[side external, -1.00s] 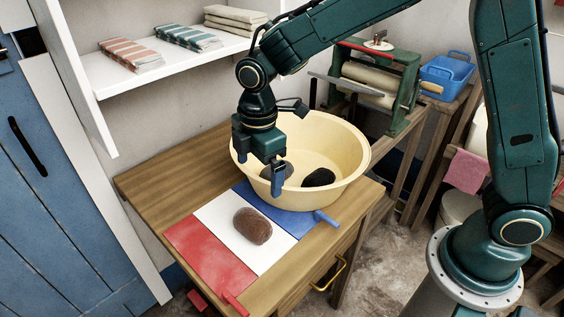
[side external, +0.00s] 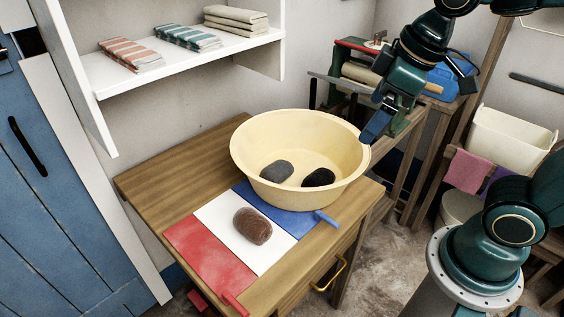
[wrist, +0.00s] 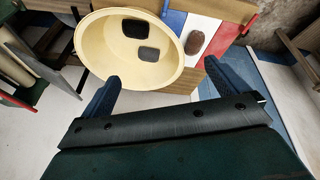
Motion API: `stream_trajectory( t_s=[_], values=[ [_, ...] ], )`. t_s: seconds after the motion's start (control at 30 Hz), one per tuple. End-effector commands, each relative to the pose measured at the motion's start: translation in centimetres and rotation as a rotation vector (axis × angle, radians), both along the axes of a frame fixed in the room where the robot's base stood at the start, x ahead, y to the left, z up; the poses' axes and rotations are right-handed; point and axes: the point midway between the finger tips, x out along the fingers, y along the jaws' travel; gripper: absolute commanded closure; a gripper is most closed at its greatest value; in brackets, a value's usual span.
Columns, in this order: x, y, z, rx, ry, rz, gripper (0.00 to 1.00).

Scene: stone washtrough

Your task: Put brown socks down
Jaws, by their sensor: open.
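The brown socks (side external: 253,226), a rolled brown bundle, lie on the white panel (side external: 222,214) of the table, between the red and blue panels. They also show in the wrist view (wrist: 194,42), apart from my gripper. My gripper (side external: 374,133) hangs in the air to the right of the cream basin (side external: 345,190), away from the socks. In the wrist view its two blue fingers (wrist: 158,86) stand wide apart with nothing between them.
The basin holds a grey bundle (side external: 277,170) and a black bundle (side external: 318,178). A red panel (side external: 208,255) and a blue panel (side external: 285,222) flank the white one. A mangle (side external: 350,75) stands behind at right. A shelf (side external: 185,75) with folded cloths hangs above the table.

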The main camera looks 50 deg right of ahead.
Motion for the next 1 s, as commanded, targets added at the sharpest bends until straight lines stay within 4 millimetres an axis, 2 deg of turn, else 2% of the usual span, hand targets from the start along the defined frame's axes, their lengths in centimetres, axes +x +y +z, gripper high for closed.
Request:
stream_trajectory(
  t_s=[0.2, 0.4, 0.6, 1.0],
  values=[
    [-4.2, -1.7, 0.3, 0.068, -0.067, -0.206, 0.01],
    [-6.6, -2.4, 0.0, 0.114, -0.107, -0.331, 0.01],
    [-7.3, -2.6, -0.2, 0.13, -0.117, -0.375, 0.01],
    [-7.3, -2.6, -0.2, 0.131, -0.117, -0.374, 0.01]
  ],
)
